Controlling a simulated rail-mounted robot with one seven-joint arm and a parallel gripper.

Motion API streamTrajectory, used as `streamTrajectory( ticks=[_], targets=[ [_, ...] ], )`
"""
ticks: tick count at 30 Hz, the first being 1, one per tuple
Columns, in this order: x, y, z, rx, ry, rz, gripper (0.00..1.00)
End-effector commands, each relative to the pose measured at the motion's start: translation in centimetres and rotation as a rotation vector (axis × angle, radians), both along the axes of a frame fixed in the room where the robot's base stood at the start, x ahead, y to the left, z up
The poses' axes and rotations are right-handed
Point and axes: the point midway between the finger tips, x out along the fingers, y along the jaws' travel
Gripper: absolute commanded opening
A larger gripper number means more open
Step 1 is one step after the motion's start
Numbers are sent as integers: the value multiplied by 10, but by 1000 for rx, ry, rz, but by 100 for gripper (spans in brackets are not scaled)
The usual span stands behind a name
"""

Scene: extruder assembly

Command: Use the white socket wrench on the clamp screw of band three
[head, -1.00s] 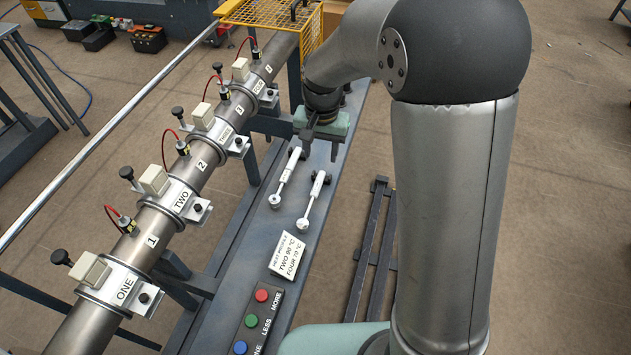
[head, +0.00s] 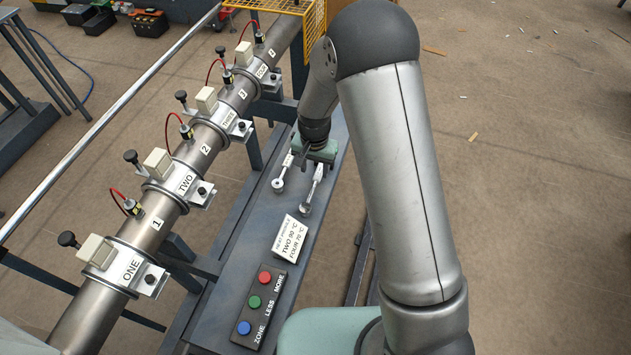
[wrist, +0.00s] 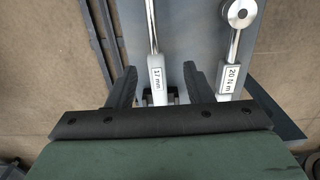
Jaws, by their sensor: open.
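Two white-handled wrenches lie side by side on the bench. One, labelled 17 mm, is on the right in the head view (head: 312,190); its handle also shows in the wrist view (wrist: 157,78). The other, labelled 20 N m (wrist: 229,80), is on the left in the head view (head: 281,178). My gripper (head: 309,157) is low over the handle ends. In the wrist view its fingers (wrist: 159,76) are apart, on either side of the 17 mm handle, holding nothing. Band three (head: 229,118) is on the barrel, with its clamp screw (head: 242,127) on the bench side.
Bands two (head: 185,184), one (head: 130,270) and four (head: 262,72) sit along the same barrel, with upright black knobs and red cables. A yellow cage (head: 314,22) is at the far end.

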Motion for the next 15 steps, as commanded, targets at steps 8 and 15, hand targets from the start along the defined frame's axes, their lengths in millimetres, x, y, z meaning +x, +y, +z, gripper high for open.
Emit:
streamTrajectory(
  ticks=[8,15],
  targets=[
    [-11,-3,-37,-2,5,0,46],
    [-10,-2,-51,-1,1,0,46]
  ],
)
